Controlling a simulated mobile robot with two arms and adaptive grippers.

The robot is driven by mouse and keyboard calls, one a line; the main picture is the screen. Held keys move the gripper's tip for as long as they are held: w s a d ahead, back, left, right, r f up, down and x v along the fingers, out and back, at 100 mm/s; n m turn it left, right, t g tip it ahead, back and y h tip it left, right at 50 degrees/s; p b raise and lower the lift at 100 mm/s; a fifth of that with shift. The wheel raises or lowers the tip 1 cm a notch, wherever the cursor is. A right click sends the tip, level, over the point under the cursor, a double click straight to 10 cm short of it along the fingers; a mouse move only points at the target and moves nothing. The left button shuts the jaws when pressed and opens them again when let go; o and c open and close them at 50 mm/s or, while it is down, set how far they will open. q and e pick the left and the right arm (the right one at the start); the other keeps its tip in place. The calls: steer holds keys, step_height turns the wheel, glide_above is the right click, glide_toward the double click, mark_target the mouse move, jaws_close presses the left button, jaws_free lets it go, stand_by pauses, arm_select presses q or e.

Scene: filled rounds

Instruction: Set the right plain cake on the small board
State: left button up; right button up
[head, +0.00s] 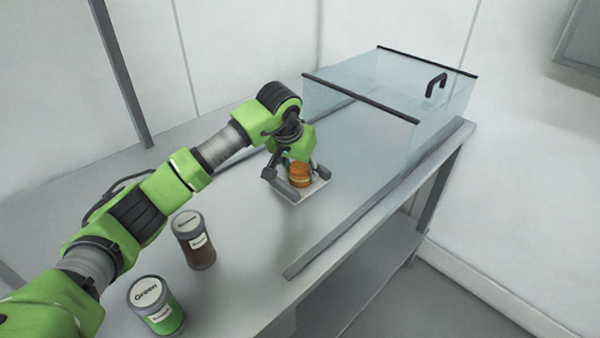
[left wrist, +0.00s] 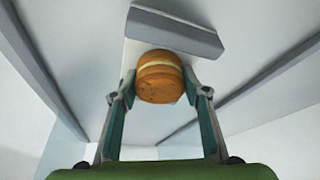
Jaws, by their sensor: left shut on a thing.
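The plain cake (head: 299,174) is a round orange-brown sandwich with a pale filling band. It also shows in the left wrist view (left wrist: 160,80), between the two fingers. My left gripper (head: 297,182) is shut on the cake, with one finger on each side. The small board (head: 313,192) is a pale square on the table, under the cake and gripper in the head view. I cannot tell whether the cake touches the board or is just above it. No other cake shows. My right gripper is out of view.
A clear glass case (head: 400,95) with black edge strips and a handle stands at the back right of the grey table (head: 250,235). A brown-filled jar (head: 197,245) and a green jar (head: 160,312) stand near the front, beside my left arm.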

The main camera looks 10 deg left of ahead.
arm_select(q)
steer(key=shift+f, duration=0.1)
steer(key=o, duration=0.7)
steer(key=shift+o, duration=0.2)
